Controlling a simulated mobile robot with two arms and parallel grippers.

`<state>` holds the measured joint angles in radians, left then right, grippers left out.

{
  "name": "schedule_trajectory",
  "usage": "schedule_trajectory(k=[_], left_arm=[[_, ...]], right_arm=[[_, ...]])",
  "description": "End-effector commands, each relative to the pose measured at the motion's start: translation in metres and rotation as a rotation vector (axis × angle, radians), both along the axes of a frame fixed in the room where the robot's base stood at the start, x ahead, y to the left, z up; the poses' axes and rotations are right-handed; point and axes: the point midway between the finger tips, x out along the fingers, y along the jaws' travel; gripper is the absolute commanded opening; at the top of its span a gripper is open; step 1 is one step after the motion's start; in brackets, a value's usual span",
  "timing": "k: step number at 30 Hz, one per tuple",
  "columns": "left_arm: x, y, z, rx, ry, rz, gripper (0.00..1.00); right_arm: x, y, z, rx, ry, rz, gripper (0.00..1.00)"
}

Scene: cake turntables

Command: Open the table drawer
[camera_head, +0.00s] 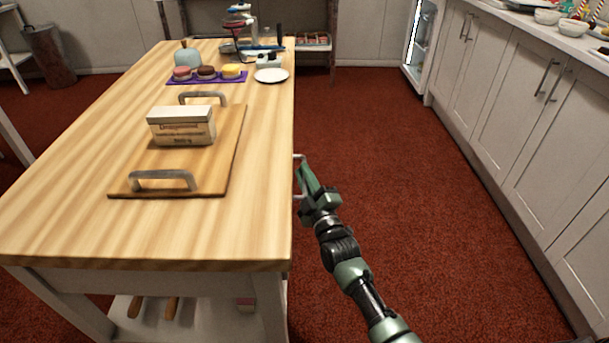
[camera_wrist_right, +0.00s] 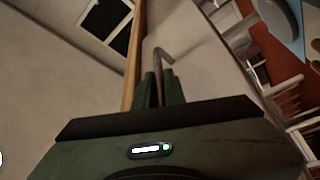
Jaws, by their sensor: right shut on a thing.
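The table (camera_head: 240,225) is a long wooden-topped one with white sides. Its drawer handle (camera_head: 300,178) is a pale metal bar that sticks out from the right side of the table, just below the top. My right gripper (camera_head: 303,172) is at that handle, shut on it. In the right wrist view the handle (camera_wrist_right: 163,58) comes out between the two green fingers (camera_wrist_right: 159,88), beside a pale drawer front (camera_wrist_right: 188,48). How far the drawer stands out cannot be told in the head view, as the tabletop hides its front. My left gripper is not in view.
A wooden tray (camera_head: 222,165) with metal handles holds a small box (camera_head: 181,126). Behind it are a purple mat (camera_head: 215,78) with round cakes and a white plate (camera_head: 271,75). The red floor (camera_head: 400,180) between table and white cabinets (camera_head: 510,110) is clear.

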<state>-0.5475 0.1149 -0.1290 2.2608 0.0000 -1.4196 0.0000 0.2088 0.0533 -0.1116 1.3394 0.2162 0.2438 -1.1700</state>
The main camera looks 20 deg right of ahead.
Motion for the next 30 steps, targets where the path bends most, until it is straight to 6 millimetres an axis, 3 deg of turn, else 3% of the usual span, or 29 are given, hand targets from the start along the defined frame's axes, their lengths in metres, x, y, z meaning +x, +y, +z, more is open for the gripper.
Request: schedule_trajectory(k=[17,23,30], left_arm=[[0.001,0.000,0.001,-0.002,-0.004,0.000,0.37],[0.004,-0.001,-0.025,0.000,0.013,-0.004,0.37],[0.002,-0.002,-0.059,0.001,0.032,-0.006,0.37]], right_arm=[[-0.002,-0.007,-0.001,-0.002,0.003,-0.001,0.00],[-0.012,-0.040,0.000,-0.008,0.004,-0.002,0.00],[-0.033,-0.113,-0.001,-0.011,0.007,-0.003,0.00]])
